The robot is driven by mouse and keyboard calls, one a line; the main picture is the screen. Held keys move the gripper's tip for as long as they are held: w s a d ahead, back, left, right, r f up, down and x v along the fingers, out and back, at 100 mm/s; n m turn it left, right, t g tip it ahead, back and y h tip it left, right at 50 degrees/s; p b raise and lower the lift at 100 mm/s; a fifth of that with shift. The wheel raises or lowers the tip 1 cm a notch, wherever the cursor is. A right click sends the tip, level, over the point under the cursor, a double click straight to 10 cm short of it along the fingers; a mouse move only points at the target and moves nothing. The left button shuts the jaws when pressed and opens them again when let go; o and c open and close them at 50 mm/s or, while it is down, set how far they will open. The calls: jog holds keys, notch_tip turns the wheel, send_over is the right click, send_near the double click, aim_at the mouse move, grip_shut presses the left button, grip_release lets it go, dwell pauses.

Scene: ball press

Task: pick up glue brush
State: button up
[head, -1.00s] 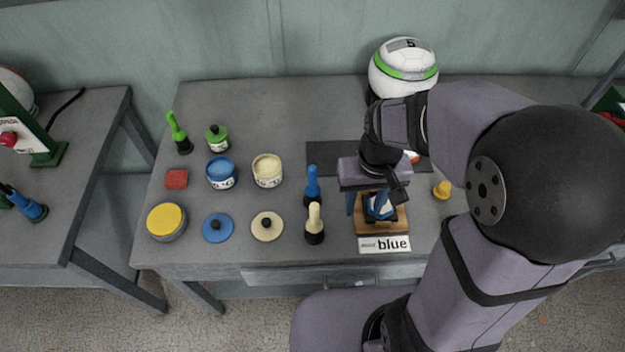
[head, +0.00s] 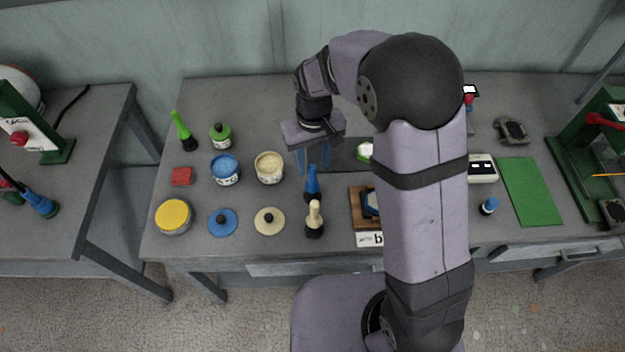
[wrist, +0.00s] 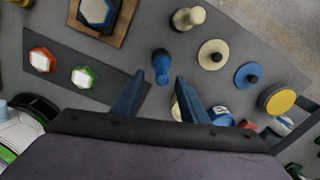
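Two brush-like tools with dark bases stand upright at the table's front middle: one with a blue handle (head: 313,186), one with a cream handle (head: 315,217). A green-handled one (head: 181,130) stands at the back left. I cannot tell which is the glue brush. My gripper (head: 313,165) is open and empty, pointing down just behind and above the blue-handled tool. In the wrist view, the blue-handled tool (wrist: 161,66) lies beyond the gap between the blue fingers (wrist: 161,78). The cream-handled tool (wrist: 188,18) is farther out.
Open blue (head: 224,171) and cream (head: 269,168) pots stand to the left, with lids in front. A wooden block (head: 360,207) with a blue hexagonal piece (wrist: 97,11) is right of the tools. A dark mat (wrist: 65,70) holds two hexagonal pieces.

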aim_at(312, 175)
jog(key=shift+s+a+f+p, duration=0.1)
jog(key=shift+s+f+p, duration=0.1)
jog(key=shift+f+p, duration=1.35)
jog(key=shift+f, duration=1.3)
jog(key=shift+b, duration=0.3)
grip_shut()
